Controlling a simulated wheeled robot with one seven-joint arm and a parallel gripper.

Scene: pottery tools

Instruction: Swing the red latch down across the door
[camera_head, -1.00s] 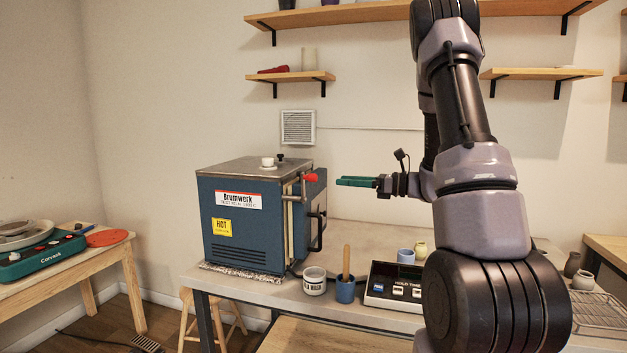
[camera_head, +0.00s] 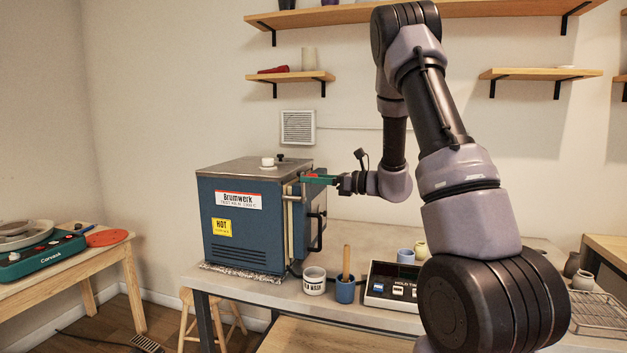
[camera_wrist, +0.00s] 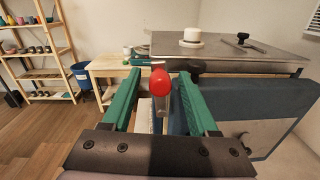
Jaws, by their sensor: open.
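The blue kiln (camera_head: 240,222) stands on the table with its door (camera_head: 312,212) on its right side. The red latch knob (camera_wrist: 160,82) shows in the wrist view, on a metal lever at the kiln's upper door edge. The latch's metal arm (camera_head: 291,198) shows beside the fingers.
A small white knob (camera_head: 267,162) sits on the kiln top.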

